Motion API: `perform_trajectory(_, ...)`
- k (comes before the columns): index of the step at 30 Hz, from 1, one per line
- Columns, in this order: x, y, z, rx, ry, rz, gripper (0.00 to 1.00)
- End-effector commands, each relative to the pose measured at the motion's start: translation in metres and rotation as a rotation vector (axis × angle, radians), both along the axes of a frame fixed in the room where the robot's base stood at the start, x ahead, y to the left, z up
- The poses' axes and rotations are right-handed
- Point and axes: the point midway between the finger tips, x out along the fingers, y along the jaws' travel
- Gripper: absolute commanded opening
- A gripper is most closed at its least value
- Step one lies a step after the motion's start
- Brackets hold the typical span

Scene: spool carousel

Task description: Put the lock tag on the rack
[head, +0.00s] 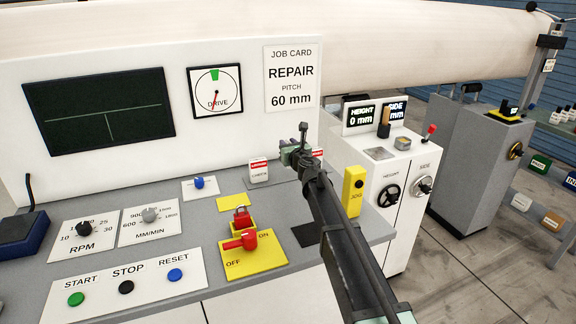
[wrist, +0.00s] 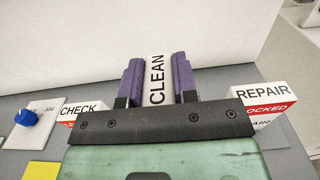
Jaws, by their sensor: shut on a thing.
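My gripper (head: 297,152) is above the back of the grey console. In the wrist view its purple fingers (wrist: 160,82) are shut on a white piece marked CLEAN (wrist: 156,68). A white-and-red CHECK piece (head: 258,170) stands to the left; it also shows in the wrist view (wrist: 80,110). A white-and-red REPAIR piece (wrist: 262,100) marked LOCKED stands to the right. A red padlock (head: 242,215) sits on yellow at the console front. I cannot tell which thing is the rack.
A red switch handle (head: 238,242) on a yellow OFF/ON plate (head: 262,260) is in front of my arm. A white cabinet with handwheels (head: 388,196) is beyond. The white console wall (head: 220,130) rises behind.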

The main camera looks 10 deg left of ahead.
Motion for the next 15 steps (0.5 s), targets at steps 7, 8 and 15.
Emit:
perform_trajectory(7, 0.000, 0.000, -0.044, 0.000, 0.000, 0.000, 0.04)
perform_trajectory(8, 0.000, 0.000, -0.042, 0.000, 0.000, 0.000, 0.04)
perform_trajectory(15, 0.000, 0.000, -0.041, 0.000, 0.000, 0.000, 0.04)
